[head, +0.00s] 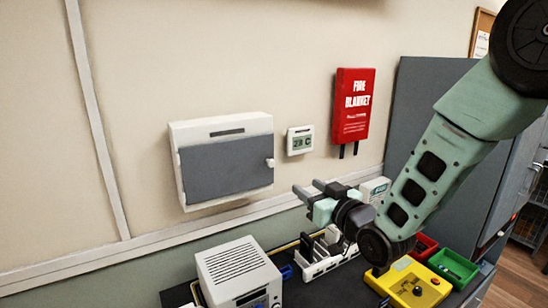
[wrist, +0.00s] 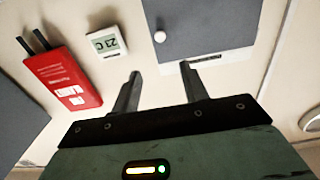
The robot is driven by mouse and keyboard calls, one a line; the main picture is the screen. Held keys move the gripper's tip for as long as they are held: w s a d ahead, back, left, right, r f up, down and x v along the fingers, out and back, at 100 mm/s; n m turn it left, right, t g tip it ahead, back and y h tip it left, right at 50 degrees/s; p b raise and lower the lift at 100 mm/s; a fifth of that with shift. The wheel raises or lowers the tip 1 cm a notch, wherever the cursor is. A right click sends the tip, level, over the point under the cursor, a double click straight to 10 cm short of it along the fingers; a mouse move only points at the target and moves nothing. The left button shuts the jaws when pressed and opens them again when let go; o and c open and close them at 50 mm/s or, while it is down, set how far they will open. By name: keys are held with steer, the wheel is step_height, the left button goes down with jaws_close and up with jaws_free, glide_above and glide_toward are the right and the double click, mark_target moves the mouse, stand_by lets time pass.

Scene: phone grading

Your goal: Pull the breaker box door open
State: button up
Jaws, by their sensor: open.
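The breaker box (head: 220,130) is a white case on the wall with a grey door (head: 226,168), which is shut. A small white knob (head: 270,162) sits at the door's right edge. In the wrist view the door (wrist: 205,22) is at the top, with the knob (wrist: 160,36) near its left edge. My gripper (head: 308,190) is open and empty, to the right of and below the knob in the head view. In the wrist view the fingers of my gripper (wrist: 160,80) are apart and point toward the wall, with the knob beyond the gap between them.
A thermostat (head: 300,140) and a red fire blanket case (head: 354,105) hang right of the box. A grey cabinet (head: 420,95) stands at right.

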mark_target(272, 164)
steer(key=p+x, duration=0.7)
steer(key=x, duration=0.8)
steer(key=shift+w+a, duration=0.25)
steer(key=shift+a, duration=0.05)
steer(key=shift+w+a+p, duration=0.35)
steer(key=shift+w+p, duration=0.1)
steer(key=shift+w, duration=0.1)
jaws_close()
